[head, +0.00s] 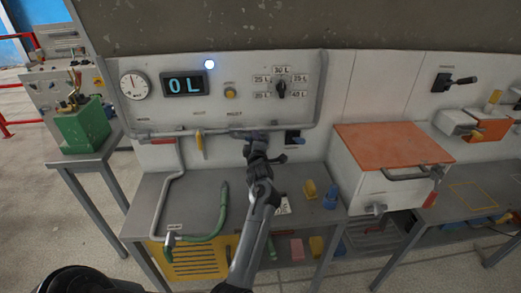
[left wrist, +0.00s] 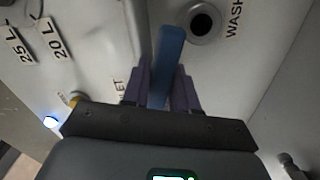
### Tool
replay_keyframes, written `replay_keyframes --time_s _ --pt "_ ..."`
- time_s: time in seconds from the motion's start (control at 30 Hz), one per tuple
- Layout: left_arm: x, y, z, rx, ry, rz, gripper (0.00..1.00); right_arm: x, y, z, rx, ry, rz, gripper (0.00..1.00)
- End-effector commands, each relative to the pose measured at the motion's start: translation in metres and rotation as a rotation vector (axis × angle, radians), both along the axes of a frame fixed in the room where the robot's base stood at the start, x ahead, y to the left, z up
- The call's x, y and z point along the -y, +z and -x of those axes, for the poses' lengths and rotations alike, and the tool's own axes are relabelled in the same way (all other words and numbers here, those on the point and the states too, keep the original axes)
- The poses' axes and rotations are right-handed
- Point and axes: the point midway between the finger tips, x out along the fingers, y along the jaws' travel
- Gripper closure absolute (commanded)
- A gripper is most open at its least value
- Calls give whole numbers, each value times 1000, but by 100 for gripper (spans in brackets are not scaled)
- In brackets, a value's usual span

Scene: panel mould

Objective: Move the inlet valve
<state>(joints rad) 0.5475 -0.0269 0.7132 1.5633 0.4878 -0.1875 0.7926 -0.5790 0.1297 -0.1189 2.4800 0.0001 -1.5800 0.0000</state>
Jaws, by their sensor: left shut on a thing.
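The inlet valve's blue lever handle (left wrist: 169,55) stands between the two fingers of my left gripper in the left wrist view, and the gripper is shut on it. A label ending in "LET" is partly hidden beside the left finger. In the head view my left gripper (head: 256,145) is at the pipe on the front of the panel, below the right one of two small labels. The gripper hides most of the valve there. My right gripper is not in view.
A yellow lever (head: 200,143) hangs on the pipe to the left. The display (head: 185,84) reads 0 L, with a selector knob (head: 281,88) to its right. A green hose (head: 221,212) lies on the bench. An orange-topped box (head: 393,146) stands right.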

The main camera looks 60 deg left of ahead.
Motion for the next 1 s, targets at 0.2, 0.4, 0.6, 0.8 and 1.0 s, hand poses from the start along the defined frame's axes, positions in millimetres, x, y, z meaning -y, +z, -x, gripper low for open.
replay_keyframes --time_s 0.2,0.4,0.6,0.8,1.0 --pt "1 11 -3 141 -2 60 100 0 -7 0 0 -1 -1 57" --pt "1 18 -3 218 -2 95 100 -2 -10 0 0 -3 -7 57" --pt "1 21 -3 253 -3 111 100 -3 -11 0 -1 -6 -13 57" --pt "1 22 -3 260 -2 114 100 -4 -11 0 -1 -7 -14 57" --pt "1 23 -3 262 -2 113 100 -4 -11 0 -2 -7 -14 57"
